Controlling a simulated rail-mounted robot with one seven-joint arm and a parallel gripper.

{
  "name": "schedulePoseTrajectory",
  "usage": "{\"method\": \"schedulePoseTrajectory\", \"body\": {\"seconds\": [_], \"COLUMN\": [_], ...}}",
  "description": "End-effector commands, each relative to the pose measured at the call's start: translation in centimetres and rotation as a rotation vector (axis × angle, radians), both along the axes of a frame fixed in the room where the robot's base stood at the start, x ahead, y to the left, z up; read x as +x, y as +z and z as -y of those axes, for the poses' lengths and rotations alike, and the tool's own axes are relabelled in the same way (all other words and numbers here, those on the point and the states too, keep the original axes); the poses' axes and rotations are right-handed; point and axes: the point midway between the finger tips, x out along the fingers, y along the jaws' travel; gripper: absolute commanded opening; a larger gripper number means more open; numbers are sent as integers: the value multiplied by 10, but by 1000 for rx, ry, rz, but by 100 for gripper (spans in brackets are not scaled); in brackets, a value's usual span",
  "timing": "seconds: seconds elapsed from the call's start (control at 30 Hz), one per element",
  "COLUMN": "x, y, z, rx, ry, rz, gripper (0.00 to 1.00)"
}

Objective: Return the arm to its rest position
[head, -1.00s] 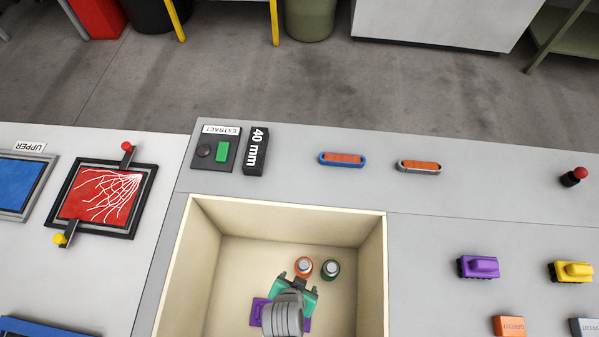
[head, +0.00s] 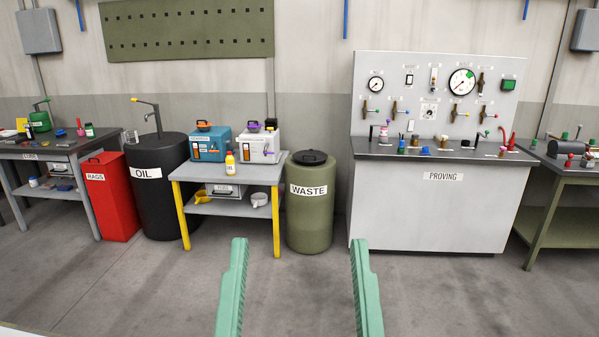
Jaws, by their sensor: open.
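My gripper (head: 300,245) shows at the bottom middle of the head view. Its two green fingers point up and stand wide apart, with nothing between them. Bare grey floor and the lower part of the green waste drum (head: 311,215) show behind the gap. The rest of my arm is out of view below the frame.
A grey proving bench (head: 440,205) with gauges stands at right. A small table with yellow legs (head: 235,172), a black oil drum (head: 158,185) and a red rags bin (head: 110,195) stand at left. The floor (head: 430,300) in front is clear.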

Motion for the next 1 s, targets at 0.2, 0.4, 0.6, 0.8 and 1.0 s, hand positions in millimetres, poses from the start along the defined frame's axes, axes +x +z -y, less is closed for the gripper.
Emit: {"method": "schedulePoseTrajectory", "body": {"seconds": [0.2,0.4,0.6,0.8,1.0], "x": [-18,-17,-17,-17,-17], "y": [150,255,332,354,350], "z": [-1,-2,-3,-3,-3], "rx": [-10,-6,-2,0,1], "ry": [1,7,12,15,14], "rz": [66,61,58,57,57], "gripper": [72,72,72,72,72]}}
